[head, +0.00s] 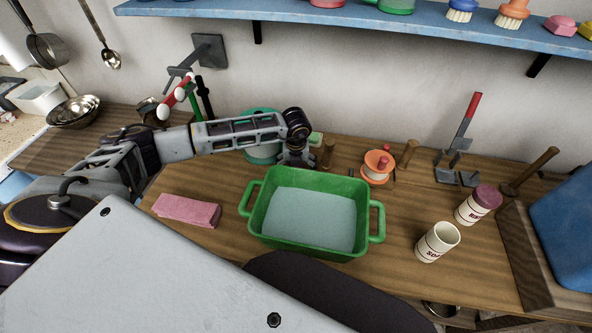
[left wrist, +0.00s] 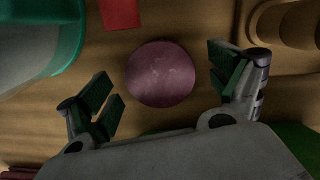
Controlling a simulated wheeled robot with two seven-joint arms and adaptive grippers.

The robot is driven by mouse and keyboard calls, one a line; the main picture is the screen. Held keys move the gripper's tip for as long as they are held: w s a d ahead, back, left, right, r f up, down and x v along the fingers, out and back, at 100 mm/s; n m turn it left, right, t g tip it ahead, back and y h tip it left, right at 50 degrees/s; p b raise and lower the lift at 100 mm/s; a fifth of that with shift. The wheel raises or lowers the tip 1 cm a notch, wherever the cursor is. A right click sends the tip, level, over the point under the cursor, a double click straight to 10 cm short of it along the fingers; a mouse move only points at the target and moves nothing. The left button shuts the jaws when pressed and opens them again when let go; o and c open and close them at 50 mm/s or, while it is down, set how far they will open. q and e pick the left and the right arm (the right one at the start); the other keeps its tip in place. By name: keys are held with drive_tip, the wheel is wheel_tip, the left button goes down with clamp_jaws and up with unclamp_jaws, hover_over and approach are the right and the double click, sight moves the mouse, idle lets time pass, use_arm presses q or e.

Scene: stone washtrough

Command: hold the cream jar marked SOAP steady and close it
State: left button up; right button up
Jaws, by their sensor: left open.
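The cream jar marked SOAP (head: 437,242) stands upright on the wooden counter at the right in the head view. Its mouth is open and has no lid on it. A round mauve lid (left wrist: 161,74) lies flat on the wood in the left wrist view. My left gripper (head: 296,160) points down behind the green basin in the head view and hides the lid there. In the left wrist view its fingers (left wrist: 163,88) are open, on either side of the lid and apart from it. My right gripper is not in view.
A second cream jar with a mauve lid (head: 486,197) stands behind the SOAP jar. A green basin (head: 310,247) of water fills the middle. A teal tub (head: 262,152) and orange spool (head: 378,166) stand near the gripper.

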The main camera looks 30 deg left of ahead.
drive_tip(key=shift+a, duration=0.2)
use_arm(q)
drive_tip(key=c, duration=0.9)
drive_tip(key=shift+o, duration=0.2)
drive_tip(key=shift+r, duration=0.1)
wheel_tip(320, 180, up, 8)
drive_tip(key=shift+r+b, duration=0.2)
drive_tip(key=shift+b, duration=0.25)
drive_tip(key=shift+r, duration=0.75)
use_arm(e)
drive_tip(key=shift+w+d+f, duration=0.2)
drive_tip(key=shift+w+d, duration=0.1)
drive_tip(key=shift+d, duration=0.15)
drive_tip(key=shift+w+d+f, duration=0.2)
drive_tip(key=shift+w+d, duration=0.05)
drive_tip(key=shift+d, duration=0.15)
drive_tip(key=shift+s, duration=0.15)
